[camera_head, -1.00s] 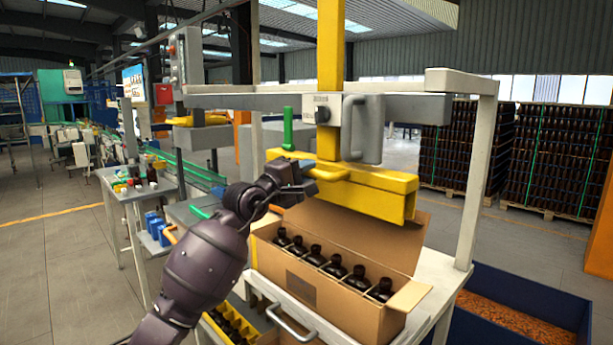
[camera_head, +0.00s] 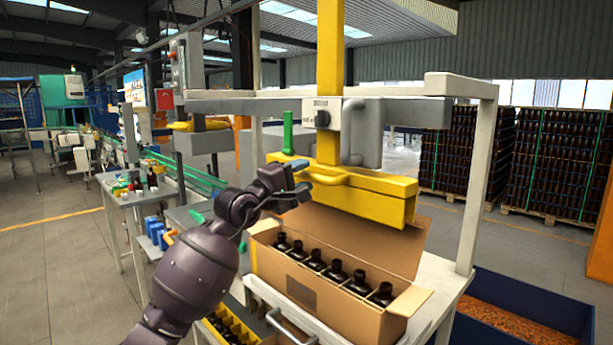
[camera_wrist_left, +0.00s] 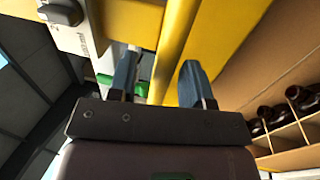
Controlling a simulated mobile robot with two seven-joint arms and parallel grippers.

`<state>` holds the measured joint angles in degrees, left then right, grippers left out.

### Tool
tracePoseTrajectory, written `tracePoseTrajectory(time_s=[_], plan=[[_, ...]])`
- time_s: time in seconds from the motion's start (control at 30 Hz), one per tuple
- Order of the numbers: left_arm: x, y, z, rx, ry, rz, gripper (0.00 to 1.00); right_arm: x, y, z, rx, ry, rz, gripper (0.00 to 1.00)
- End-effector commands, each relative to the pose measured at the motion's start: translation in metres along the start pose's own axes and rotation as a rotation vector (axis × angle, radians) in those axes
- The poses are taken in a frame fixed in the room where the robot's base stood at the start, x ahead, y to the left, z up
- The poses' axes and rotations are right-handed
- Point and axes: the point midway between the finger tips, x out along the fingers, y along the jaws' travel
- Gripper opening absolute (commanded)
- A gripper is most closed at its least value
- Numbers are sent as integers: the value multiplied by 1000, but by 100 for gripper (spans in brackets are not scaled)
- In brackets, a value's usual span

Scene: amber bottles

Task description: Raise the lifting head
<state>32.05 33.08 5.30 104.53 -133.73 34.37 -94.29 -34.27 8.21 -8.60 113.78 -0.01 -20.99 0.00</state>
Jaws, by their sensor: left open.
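The yellow lifting head (camera_head: 365,194) hangs low on its yellow post (camera_head: 331,70), just over the back of an open cardboard box (camera_head: 330,290). Several dark bottles (camera_head: 336,272) stand in the box's compartments. A yellow bar handle (camera_head: 318,174) sits on the head's front left. My right gripper is not in view.
A grey frame (camera_head: 487,150) surrounds the head, with a control box and knob (camera_head: 322,116) and a green upright handle (camera_head: 288,132). A side table (camera_head: 140,192) with small bottles stands left. A blue bin (camera_head: 530,318) is at lower right.

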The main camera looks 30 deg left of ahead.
Motion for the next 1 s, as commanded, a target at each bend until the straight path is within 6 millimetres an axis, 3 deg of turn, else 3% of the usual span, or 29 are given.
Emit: tracePoseTrajectory(time_s=[0.3,0.5,1.0], plan=[[-59,-3,0,4,0,-2,46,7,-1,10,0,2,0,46],[-82,-2,0,2,0,-1,46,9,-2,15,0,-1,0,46],[-89,0,0,0,-1,0,46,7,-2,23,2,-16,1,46]])
